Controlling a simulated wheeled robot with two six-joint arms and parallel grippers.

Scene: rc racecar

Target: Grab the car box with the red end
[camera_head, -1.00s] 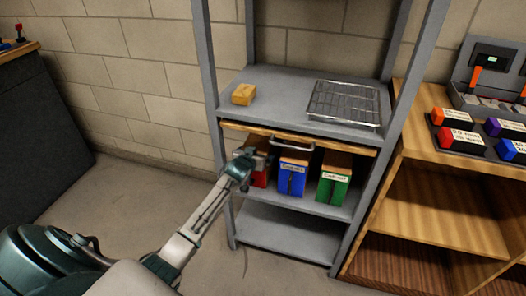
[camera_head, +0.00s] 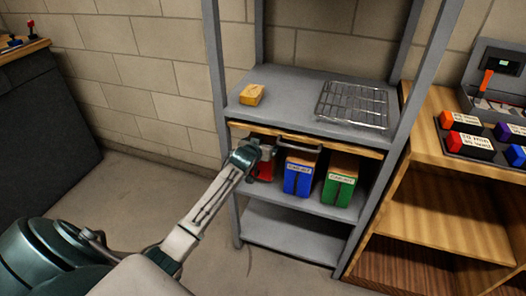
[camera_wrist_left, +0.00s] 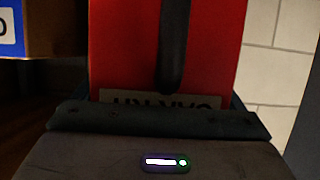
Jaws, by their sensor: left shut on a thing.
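The car box with the red end (camera_head: 264,169) stands at the left of the middle shelf, partly hidden behind my left gripper (camera_head: 254,160). In the left wrist view its red face (camera_wrist_left: 210,50) fills the middle, with a dark vertical strip and a white label low down, partly covered. My left gripper is shut on this box at the shelf's front. A blue-ended box (camera_head: 298,176) and a green-ended box (camera_head: 339,184) stand to its right on the same shelf. My right gripper is not in view.
A wooden board with a grey handle (camera_head: 299,142) runs just above the boxes. The lower shelf (camera_head: 290,232) is empty. A wooden cabinet (camera_head: 440,215) stands at the right.

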